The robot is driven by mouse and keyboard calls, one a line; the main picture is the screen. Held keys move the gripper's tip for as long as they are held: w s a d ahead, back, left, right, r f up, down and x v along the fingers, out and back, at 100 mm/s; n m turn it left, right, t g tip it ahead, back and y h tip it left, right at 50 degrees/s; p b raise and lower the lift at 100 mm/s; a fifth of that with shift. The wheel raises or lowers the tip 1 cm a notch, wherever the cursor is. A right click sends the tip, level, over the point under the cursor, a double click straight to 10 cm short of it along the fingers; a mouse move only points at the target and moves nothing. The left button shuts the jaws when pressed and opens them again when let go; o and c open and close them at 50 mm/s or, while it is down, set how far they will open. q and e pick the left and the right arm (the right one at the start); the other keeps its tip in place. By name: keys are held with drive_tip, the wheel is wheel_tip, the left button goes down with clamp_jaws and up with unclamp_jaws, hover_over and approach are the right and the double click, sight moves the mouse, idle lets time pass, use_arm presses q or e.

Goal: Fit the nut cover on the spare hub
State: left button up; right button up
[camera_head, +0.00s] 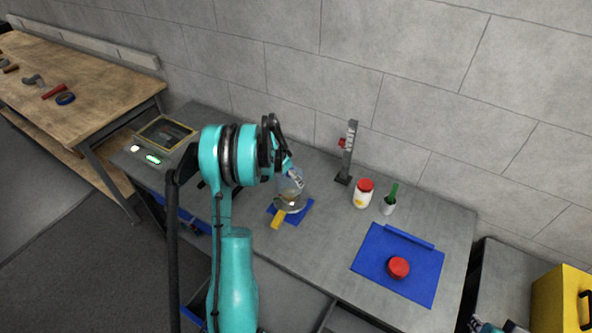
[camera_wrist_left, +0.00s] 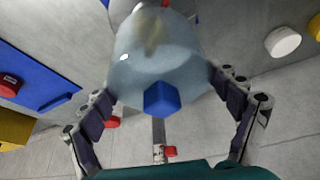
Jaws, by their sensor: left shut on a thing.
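My left gripper (camera_head: 288,172) is over the small blue mat (camera_head: 303,214) on the grey bench. Its fingers (camera_wrist_left: 170,105) are shut on the sides of a clear, cup-like dome, which I take to be the nut cover (camera_wrist_left: 150,50). In the head view the clear cover (camera_head: 291,184) shows just below the gripper. A round metal piece, probably the spare hub (camera_head: 288,204), lies under it on the mat. Whether cover and hub touch is unclear. A blue block (camera_wrist_left: 162,99) shows against the cover in the wrist view. My right gripper is not visible.
A dark post (camera_head: 347,155) with a red part stands behind, to the right. A red-lidded jar (camera_head: 363,193) and a cup with a green item (camera_head: 388,204) are near it. A blue tray (camera_head: 375,279) holds a red round piece (camera_head: 398,267). A yellow piece (camera_head: 278,219) lies by the small mat.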

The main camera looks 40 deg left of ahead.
use_arm(q)
drive_tip(key=shift+w+f, duration=0.1)
drive_tip(key=shift+f, duration=0.05)
drive_tip(key=shift+s+f+b, duration=0.25)
drive_tip(key=shift+f+b, duration=0.3)
drive_tip(key=shift+f, duration=0.2)
wheel_tip(320, 180, down, 3)
drive_tip(key=shift+w+r+b, duration=0.1)
drive_tip(key=shift+w+b, duration=0.05)
drive_tip(key=shift+b, duration=0.55)
drive_tip(key=shift+f, duration=0.55)
drive_tip(key=shift+b, duration=0.8)
drive_tip(key=shift+s+f+b, duration=0.2)
drive_tip(key=shift+f+b, duration=0.05)
drive_tip(key=shift+b, duration=0.1)
